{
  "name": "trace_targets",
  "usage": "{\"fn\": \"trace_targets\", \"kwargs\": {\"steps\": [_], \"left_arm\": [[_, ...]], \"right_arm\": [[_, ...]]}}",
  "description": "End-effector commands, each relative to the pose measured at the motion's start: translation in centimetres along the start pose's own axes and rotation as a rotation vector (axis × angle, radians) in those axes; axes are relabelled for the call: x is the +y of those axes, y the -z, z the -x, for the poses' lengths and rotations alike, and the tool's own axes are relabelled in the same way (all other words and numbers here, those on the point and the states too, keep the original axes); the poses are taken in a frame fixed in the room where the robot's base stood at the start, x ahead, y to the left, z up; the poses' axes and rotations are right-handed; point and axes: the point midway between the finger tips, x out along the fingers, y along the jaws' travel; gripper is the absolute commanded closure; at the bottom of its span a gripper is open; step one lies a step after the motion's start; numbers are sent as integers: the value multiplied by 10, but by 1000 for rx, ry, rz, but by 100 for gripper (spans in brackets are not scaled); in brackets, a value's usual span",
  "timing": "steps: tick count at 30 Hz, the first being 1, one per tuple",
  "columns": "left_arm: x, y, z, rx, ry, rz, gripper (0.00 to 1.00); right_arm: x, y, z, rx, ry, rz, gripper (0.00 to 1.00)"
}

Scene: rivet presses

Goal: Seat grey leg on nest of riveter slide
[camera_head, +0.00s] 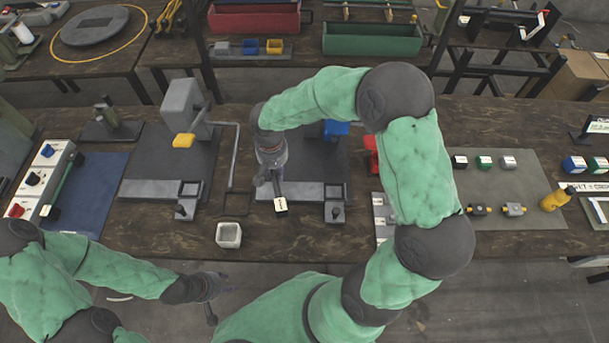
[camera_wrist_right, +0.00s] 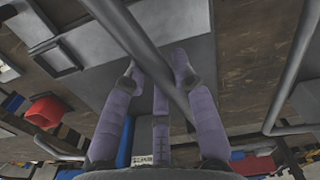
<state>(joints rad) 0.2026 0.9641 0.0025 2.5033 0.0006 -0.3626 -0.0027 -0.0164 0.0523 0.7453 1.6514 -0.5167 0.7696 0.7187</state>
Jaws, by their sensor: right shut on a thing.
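My right gripper (camera_head: 268,181) is over the middle press, its purple fingers closed around a grey bar (camera_wrist_right: 135,40) that looks like that press's lever. The fingers (camera_wrist_right: 160,85) show close up in the right wrist view. The middle press has a blue head (camera_head: 336,128), a grey slide rail (camera_head: 305,190) and a square nest (camera_head: 335,191) at the rail's right end. The left press has a yellow head (camera_head: 183,140), its own rail (camera_head: 150,189) and nest (camera_head: 190,189). I cannot make out a grey leg for certain. My left gripper (camera_head: 212,306) hangs before the table's front edge, its fingers unclear.
The left press's bent lever (camera_head: 236,150) stands close to my right gripper. A red head (camera_head: 371,155) is partly behind my right arm. A mat with small parts (camera_head: 500,185) lies right; a blue mat (camera_head: 93,190) lies left.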

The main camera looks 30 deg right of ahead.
Motion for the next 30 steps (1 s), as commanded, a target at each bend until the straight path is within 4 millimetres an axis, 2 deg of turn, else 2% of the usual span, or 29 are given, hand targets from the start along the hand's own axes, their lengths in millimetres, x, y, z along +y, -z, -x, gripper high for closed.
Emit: {"fn": "trace_targets", "kwargs": {"steps": [1,4,21,25,30], "left_arm": [[-4,0,-11,0,0,0,60],[-6,1,-17,0,0,0,60],[-12,2,-34,1,0,0,60],[-13,2,-36,0,0,0,60],[-13,2,-37,0,0,0,60]], "right_arm": [[5,-1,-6,4,1,-98,100],[13,-3,-6,4,1,-314,100],[56,-26,14,2,2,-1501,100],[62,-30,16,0,3,-1678,100],[66,-32,18,-1,2,-1793,100]]}}
